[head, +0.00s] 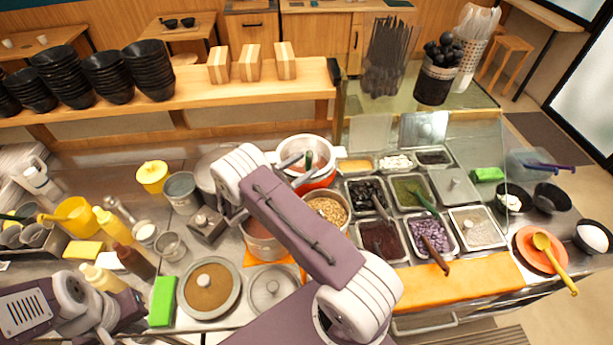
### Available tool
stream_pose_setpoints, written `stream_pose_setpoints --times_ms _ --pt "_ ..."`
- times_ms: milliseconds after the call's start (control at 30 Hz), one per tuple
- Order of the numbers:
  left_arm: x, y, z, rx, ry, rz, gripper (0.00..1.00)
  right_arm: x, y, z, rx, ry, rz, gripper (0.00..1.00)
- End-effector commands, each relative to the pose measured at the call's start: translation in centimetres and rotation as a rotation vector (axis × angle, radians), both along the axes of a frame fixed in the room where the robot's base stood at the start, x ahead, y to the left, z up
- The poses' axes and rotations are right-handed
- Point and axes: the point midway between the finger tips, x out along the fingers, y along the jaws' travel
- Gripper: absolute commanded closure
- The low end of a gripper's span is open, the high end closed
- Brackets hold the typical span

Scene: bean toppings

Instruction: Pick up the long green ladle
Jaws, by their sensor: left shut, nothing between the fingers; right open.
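My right arm crosses the middle of the head view. Its gripper (305,167) is open, with two grey fingers over a white-rimmed pot (322,146). A green ladle handle (309,158) stands up from this pot, close to the fingertips; I cannot tell whether it lies between them or touches them. Another green-handled utensil (427,203) leans in a tray of green topping. My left gripper (132,308) is shut and empty at the lower left, beside a green block.
Topping trays (459,187) fill the counter's right side. Squeeze bottles (112,224) and a yellow container (76,217) crowd the left. A wooden shelf (200,87) with black bowls runs behind.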

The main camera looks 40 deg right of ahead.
Motion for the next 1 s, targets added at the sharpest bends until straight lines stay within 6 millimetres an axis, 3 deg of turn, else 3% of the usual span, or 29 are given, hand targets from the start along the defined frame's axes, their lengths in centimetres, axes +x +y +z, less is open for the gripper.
stream_pose_setpoints --times_ms 200,300,567,733,1000 --pt "0.0 0.0 2.8 0.000 0.000 0.000 1.00 0.4 -3.4 0.2 0.000 0.001 -0.005 0.50" --pt "0.0 0.0 3.1 0.000 0.000 0.000 1.00 0.6 -4.7 -0.1 0.001 0.000 -0.003 0.50" --pt "0.0 0.0 3.0 0.000 0.000 0.000 1.00 0.7 -5.1 -0.4 0.000 -0.001 0.000 0.50" --pt "0.0 0.0 3.0 0.000 0.000 0.000 1.00 0.7 -5.1 -0.4 0.000 -0.001 0.000 0.98" --pt "0.0 0.0 3.0 0.000 0.000 0.000 1.00 0.7 -5.0 -0.4 0.000 -0.001 0.000 1.00"
